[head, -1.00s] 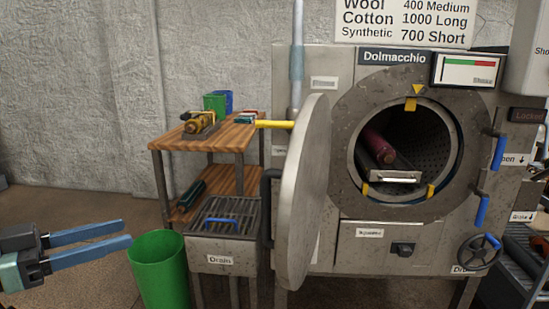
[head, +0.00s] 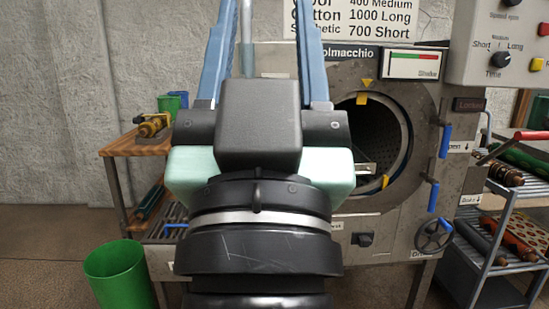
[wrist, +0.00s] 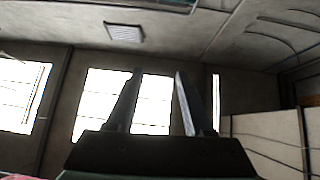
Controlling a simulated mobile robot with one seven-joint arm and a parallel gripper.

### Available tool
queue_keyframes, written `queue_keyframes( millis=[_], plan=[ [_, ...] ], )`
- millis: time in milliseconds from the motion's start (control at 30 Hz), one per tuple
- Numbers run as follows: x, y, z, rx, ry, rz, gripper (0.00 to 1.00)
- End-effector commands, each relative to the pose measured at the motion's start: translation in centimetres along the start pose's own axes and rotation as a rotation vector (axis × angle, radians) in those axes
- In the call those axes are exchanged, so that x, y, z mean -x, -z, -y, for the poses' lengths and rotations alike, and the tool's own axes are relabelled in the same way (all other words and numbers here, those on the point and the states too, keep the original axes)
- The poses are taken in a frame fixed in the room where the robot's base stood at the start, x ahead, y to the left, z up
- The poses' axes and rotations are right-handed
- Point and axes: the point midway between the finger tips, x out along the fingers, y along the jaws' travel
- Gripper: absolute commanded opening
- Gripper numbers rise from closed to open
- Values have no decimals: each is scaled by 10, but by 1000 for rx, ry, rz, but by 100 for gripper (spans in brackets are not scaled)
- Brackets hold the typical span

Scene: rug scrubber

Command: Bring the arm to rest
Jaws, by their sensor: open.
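My gripper (head: 272,50) is raised in the middle of the head view, close to the camera. Its two blue fingers point upward and stand wide apart, with nothing between them. In the wrist view my gripper (wrist: 158,95) also shows empty, its fingers pointing up in front of windows and the ceiling. My wrist and arm hide part of the grey machine (head: 400,240) and its round door.
The machine's round drum opening (head: 385,140) shows right of my gripper. A wooden shelf (head: 135,146) and a green bin (head: 120,275) stand left. A rack with rolled rugs (head: 510,235) stands right, below a grey control box (head: 505,50).

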Motion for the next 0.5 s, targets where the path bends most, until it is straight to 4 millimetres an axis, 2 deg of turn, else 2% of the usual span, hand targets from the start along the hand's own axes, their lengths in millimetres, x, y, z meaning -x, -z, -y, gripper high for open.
queue_keyframes(
  millis=[33, 67, 100, 500],
  plan=[
    [13, 27, -11, 24, -3, -78, 52],
    [0, 39, -8, 23, 2, -77, 52],
    [-12, 48, -7, 20, 3, -69, 52],
    [-93, 132, -4, 16, 4, -64, 52]
  ],
)
